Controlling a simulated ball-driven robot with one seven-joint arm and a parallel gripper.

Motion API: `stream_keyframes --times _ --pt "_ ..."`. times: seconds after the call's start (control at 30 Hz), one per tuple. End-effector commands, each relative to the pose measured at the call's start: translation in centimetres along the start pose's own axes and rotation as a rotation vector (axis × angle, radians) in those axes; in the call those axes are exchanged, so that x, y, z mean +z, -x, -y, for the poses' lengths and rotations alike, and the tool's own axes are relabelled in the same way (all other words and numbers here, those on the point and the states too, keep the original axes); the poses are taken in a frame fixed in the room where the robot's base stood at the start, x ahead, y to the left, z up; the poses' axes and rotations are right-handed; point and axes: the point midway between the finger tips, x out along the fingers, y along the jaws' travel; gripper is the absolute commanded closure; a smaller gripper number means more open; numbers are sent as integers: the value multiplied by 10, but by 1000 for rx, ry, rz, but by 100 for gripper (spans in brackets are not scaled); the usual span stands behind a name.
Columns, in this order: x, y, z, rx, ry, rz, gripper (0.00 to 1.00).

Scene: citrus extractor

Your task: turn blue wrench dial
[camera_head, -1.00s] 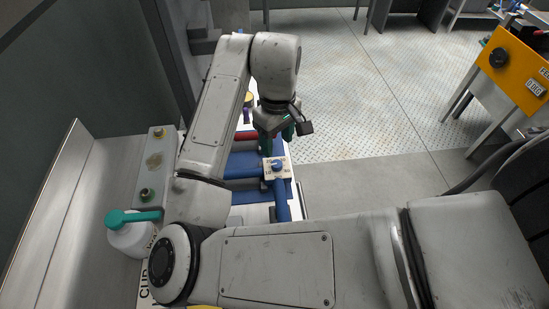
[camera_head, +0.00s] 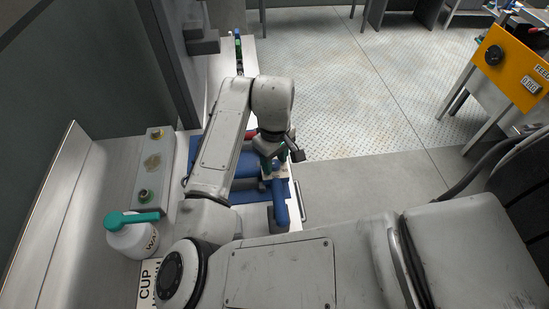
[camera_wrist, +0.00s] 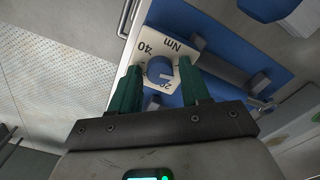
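The blue wrench dial (camera_wrist: 160,70) is a round blue knob with a pale pointer line, set on a cream plate (camera_wrist: 180,46) marked "Nm", "40" and "20". In the wrist view my gripper (camera_wrist: 160,78) is open, with one green finger on each side of the dial. The fingers appear apart from the knob, and I cannot tell how deep they reach around it. In the head view my gripper (camera_head: 279,160) is over the cream plate (camera_head: 276,171) and hides the dial. The blue wrench handle (camera_head: 280,202) extends below the plate.
A white bottle with a teal spout (camera_head: 131,236) and a grey box with a green button (camera_head: 152,172) stand to the left. A yellow control panel (camera_head: 515,68) stands at the upper right. Open floor (camera_head: 345,80) lies right of the bench.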

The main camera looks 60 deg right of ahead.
Motion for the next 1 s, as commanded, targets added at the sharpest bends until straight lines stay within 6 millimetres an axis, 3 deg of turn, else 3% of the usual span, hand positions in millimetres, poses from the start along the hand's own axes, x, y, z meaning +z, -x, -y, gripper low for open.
stream_keyframes --times 0.07,0.47,0.77,1.0 --pt "0 0 0 0 0 0 61" --pt "0 0 0 0 0 0 100" --pt "0 1 0 1 -38 -1 100" --pt "0 1 0 2 -175 1 100"
